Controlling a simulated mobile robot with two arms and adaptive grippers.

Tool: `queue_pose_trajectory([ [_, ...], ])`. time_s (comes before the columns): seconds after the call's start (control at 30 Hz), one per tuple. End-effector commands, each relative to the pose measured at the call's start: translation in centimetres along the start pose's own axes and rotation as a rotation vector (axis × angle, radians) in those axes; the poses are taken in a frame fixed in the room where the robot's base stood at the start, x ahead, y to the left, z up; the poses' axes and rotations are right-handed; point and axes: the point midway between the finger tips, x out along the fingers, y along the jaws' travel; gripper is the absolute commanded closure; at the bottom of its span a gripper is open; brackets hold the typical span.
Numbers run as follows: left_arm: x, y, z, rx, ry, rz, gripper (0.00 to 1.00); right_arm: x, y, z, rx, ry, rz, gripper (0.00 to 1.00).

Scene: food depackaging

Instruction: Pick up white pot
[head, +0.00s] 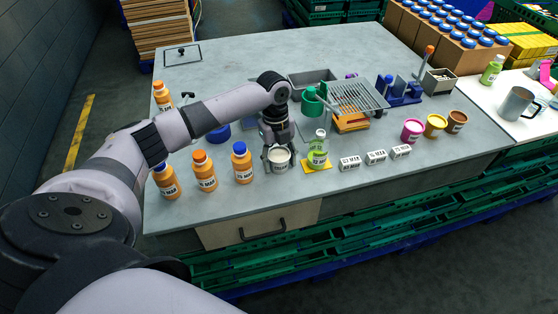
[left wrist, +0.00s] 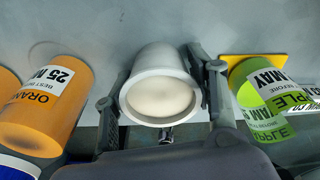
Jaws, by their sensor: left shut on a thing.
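The white pot (head: 279,160) stands near the front edge of the grey table, with a pale, cream-coloured content or lid inside its rim. My left gripper (head: 278,152) reaches down over it from behind, with a finger on each side. In the left wrist view the white pot (left wrist: 160,88) sits between the two fingers, and the gripper (left wrist: 160,100) is shut on it. The pot looks upright, and I cannot tell whether it is off the table. My right gripper is not in view.
Orange bottles (head: 242,162) stand left of the pot. A green bottle (head: 317,150) on a yellow square stands close on its right. White labelled blocks (head: 350,163) lie further right. A grey bin (head: 312,80) and a wire rack (head: 352,95) are behind.

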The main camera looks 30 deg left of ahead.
Motion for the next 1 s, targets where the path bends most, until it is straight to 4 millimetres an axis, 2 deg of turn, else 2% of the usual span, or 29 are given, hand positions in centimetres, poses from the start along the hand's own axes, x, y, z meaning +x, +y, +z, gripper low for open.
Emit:
queue_pose_trajectory([
  [0.33, -0.1, 0.0, 0.0, 0.0, 0.0, -0.001, 0.82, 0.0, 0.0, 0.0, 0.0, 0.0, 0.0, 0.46],
  [0.67, -0.4, -0.1, 0.0, 0.0, -0.001, -0.002, 0.82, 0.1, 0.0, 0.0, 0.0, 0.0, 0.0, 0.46],
  [0.87, -2.6, -0.1, -0.2, 0.0, -0.003, -0.005, 0.82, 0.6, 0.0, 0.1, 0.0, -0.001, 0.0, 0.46],
  [1.0, -5.7, -0.2, -0.6, 0.001, -0.004, -0.008, 0.82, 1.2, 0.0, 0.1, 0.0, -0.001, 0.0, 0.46],
])
